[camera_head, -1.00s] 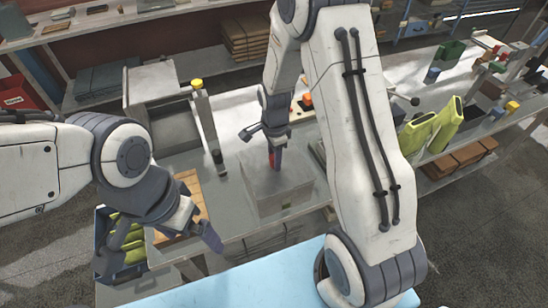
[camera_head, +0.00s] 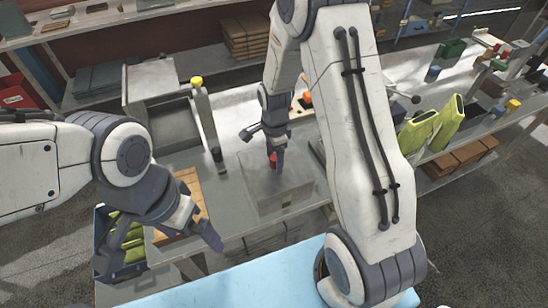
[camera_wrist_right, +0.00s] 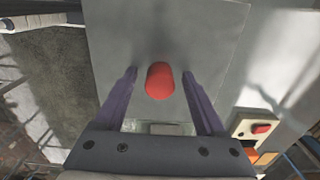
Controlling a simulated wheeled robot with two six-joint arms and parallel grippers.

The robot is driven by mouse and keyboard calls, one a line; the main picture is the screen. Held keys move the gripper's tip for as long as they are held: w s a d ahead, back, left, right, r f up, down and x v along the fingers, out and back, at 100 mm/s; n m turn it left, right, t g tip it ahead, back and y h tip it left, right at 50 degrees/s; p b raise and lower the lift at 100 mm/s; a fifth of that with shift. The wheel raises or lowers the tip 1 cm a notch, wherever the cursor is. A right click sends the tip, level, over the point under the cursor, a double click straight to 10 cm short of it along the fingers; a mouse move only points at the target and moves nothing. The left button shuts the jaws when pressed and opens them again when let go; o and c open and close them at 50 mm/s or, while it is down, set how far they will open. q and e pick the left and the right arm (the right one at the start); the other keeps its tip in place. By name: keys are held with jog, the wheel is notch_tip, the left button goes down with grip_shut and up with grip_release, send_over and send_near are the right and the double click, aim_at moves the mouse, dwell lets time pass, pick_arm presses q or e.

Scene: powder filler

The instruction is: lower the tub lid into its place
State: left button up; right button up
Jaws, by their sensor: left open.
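The grey tub lid (camera_head: 262,180) lies flat on top of the grey box-shaped tub (camera_head: 285,204) on the bench. Its red knob (camera_head: 273,158) stands up near the middle. In the right wrist view the red knob (camera_wrist_right: 159,80) sits between the two purple fingers, with a gap on each side. My right gripper (camera_wrist_right: 159,74) is open around the knob and apart from it. In the head view the right gripper (camera_head: 277,163) is above the lid. Whether the lid is fully seated cannot be told. My left gripper (camera_head: 205,228) is open and empty, left of the tub.
A blue crate with green pouches (camera_head: 133,250) stands at the lower left. A wooden board (camera_head: 194,190) lies left of the tub. A grey tray with a yellow-capped post (camera_head: 200,108) stands behind. Green pouches (camera_head: 447,122) stand on the bench at right.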

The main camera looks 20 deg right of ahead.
jog(key=shift+r, duration=0.1)
jog(key=shift+w+r, duration=0.1)
jog(key=shift+r, duration=0.15)
notch_tip(320, 180, up, 9)
jog(key=b, duration=0.2)
jog(key=shift+f+b, duration=0.2)
jog(key=shift+b, duration=0.1)
jog(key=s+a+r+n+b, duration=0.2)
jog(key=s+a+n+b, duration=0.2)
jog(key=s+a+n, duration=0.8)
jog(key=s+a+f+n+y+b, duration=0.1)
jog(key=s+a+f+n+b, duration=0.1)
jog(key=s+n, duration=0.9)
jog(key=shift+s+n, duration=0.4)
jog(key=shift+n, duration=0.5)
jog(key=shift+a+f, duration=0.1)
